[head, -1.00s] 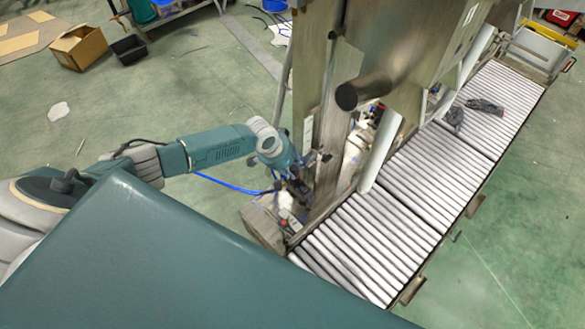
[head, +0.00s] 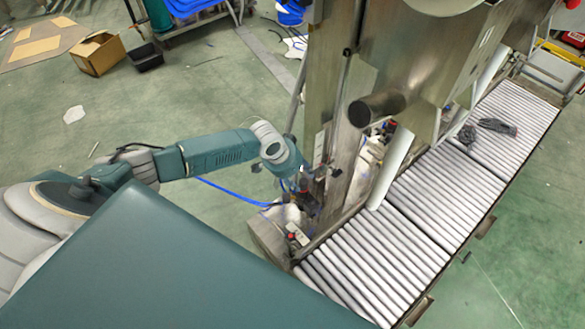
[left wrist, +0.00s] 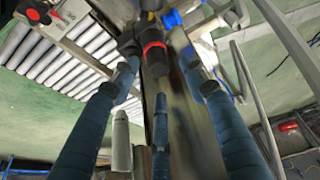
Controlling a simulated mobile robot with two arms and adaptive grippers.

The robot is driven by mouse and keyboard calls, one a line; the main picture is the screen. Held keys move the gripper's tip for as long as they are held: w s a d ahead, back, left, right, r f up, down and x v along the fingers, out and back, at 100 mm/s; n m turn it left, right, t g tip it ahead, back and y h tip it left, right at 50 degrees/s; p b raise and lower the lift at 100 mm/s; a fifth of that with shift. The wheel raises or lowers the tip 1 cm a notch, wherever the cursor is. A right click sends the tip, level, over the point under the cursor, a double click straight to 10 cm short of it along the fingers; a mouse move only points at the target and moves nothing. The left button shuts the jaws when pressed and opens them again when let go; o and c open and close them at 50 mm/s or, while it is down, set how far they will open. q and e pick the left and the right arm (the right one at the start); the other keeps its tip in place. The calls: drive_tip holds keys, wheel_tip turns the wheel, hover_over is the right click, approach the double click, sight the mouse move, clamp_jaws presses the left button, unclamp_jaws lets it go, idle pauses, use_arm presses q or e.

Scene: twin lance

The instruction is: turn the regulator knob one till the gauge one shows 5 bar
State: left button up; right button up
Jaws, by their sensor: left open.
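The regulator knob (left wrist: 154,58), black with a red ring, shows in the left wrist view near the upper middle. My left gripper (left wrist: 157,72) is open, with its blue fingers spread around the knob's sides; I cannot tell whether they touch it. In the head view my left gripper (head: 312,184) is at the metal column of the machine, where the knob cannot be made out clearly. No readable gauge face shows in either view. My right gripper is not in view.
The steel machine column (head: 345,130) stands right beside my left gripper. A roller conveyor (head: 420,205) runs to the back right, with dark gloves (head: 497,126) on it. A small box with a red button (head: 296,235) sits below the gripper.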

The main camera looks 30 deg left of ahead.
use_arm(q)
drive_tip(key=v, duration=0.8)
drive_tip(key=shift+r, duration=0.35)
drive_tip(key=shift+s, duration=0.1)
